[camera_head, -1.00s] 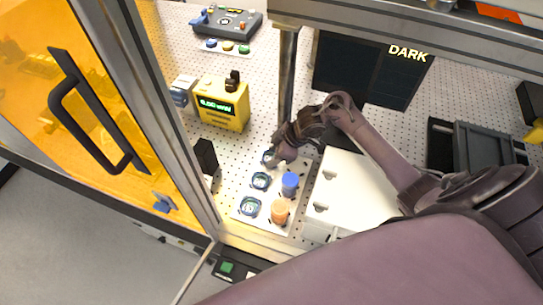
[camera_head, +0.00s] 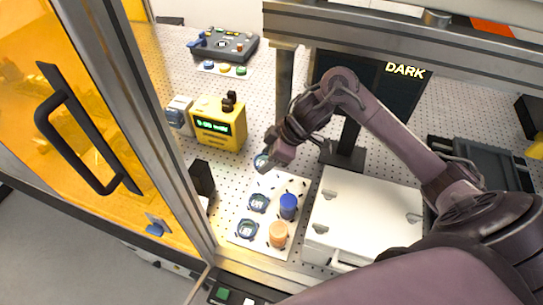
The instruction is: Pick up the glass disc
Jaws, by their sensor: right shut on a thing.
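My right gripper (camera_head: 268,163) comes in from the right and is shut on a glass disc (camera_head: 260,161) with a dark blue rim. The disc is partly hidden by the gripper and appears above the far end of the white tray (camera_head: 270,247). Two more round glass discs lie on the tray, a middle one (camera_head: 258,203) and a near one (camera_head: 247,229). My left gripper is not in view.
A blue cylinder (camera_head: 288,206) and an orange cylinder (camera_head: 278,234) stand on the tray. A white box (camera_head: 365,215) is to the right, a yellow meter (camera_head: 218,124) behind left. A metal post (camera_head: 285,85) rises close behind my gripper.

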